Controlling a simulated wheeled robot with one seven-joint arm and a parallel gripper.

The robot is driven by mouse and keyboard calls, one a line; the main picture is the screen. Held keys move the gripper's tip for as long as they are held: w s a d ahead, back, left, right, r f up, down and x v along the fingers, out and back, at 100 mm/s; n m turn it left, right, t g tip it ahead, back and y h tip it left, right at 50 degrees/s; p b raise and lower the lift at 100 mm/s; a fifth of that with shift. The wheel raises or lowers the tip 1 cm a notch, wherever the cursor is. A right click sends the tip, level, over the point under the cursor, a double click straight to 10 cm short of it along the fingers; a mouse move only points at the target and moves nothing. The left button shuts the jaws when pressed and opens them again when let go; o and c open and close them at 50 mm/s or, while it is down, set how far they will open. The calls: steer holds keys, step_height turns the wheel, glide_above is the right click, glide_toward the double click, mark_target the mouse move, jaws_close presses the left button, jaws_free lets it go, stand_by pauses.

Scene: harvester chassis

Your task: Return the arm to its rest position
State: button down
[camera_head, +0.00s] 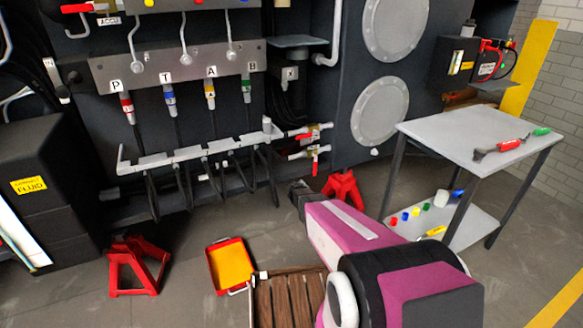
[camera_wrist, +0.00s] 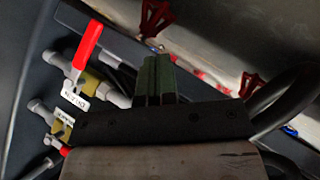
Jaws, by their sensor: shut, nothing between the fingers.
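My arm, pink and black, reaches up from the lower right in the head view. Its dark gripper (camera_head: 299,193) is at the far end, low in front of the chassis and left of a red jack stand (camera_head: 343,187). In the wrist view my gripper (camera_wrist: 156,66) has its two dark green fingers together, with nothing seen between them. A valve with a red lever (camera_wrist: 87,45) is left of the fingers in that view. The fingertips look apart from it.
A grey table (camera_head: 470,133) with hand tools stands at the right. A red tray with a yellow inside (camera_head: 231,266), a wooden crate (camera_head: 283,298) and another red jack stand (camera_head: 136,267) are on the floor. Red-handled valves (camera_head: 309,133) and hoses are beyond the gripper.

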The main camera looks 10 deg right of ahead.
steer(key=s+d+r+m+g, duration=0.25)
steer(key=s+r+g, duration=0.2)
steer(key=s, duration=0.65)
steer(key=s+d+r+m+g, duration=0.2)
steer(key=s+r+m+g, duration=0.15)
steer(key=s+r, duration=0.45)
steer(key=s+a+r+g+y, duration=0.1)
steer(key=s+a, duration=0.1)
steer(key=s, duration=0.4)
steer(key=s+a+r+g+y, duration=0.1)
steer(key=s+a, duration=0.1)
steer(key=s, duration=0.4)
steer(key=shift+s+a+r+m+g+y, duration=0.2)
steer(key=shift+a+r+m+g+y, duration=0.1)
steer(key=shift+m+y, duration=0.1)
